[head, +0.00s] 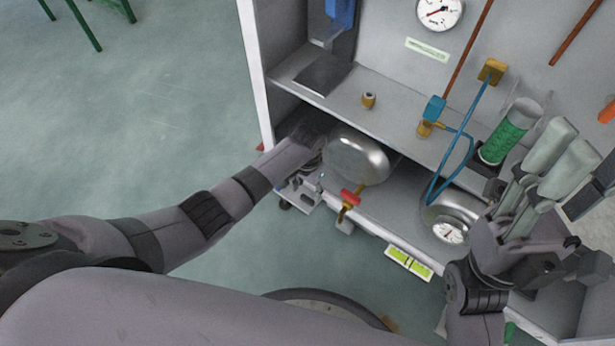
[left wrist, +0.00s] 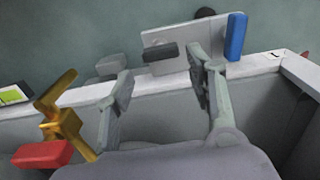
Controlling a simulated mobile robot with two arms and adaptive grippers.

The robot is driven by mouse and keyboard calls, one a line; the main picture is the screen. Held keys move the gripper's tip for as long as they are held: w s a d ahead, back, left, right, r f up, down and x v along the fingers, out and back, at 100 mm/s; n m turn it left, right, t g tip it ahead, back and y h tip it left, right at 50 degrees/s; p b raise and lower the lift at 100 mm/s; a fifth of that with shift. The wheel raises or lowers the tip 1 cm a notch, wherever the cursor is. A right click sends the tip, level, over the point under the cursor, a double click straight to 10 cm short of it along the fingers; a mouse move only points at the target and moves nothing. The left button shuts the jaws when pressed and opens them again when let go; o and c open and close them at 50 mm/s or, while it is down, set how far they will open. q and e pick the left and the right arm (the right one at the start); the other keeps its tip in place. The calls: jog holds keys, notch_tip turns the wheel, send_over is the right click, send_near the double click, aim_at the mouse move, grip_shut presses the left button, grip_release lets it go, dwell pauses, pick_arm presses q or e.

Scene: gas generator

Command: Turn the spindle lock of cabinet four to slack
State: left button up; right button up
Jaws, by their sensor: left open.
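The open cabinet (head: 430,120) is at the right of the head view. A grey plate (left wrist: 180,52) with a dark block and a blue piece (left wrist: 236,37) sits at its front edge; it also shows in the head view (head: 302,196). No label marks the spindle lock, so I cannot tell which part it is. My left gripper (left wrist: 162,78) is open, its fingers in front of the plate with nothing visible between them. In the head view its fingers are mostly hidden beside the silver vessel. My right gripper (head: 560,155) is raised at the right; its finger gap is unclear.
A brass valve with a red handle (head: 350,197) stands close beside my left gripper and also shows in the left wrist view (left wrist: 62,125). The silver vessel (head: 357,158), a blue hose (head: 455,133), a green-filled tube (head: 502,140) and gauges crowd the shelves.

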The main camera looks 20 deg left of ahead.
aim_at(308, 199)
pick_arm(q)
notch_tip(308, 199, up, 6)
jog(key=shift+r, duration=0.1)
dwell(0.6)
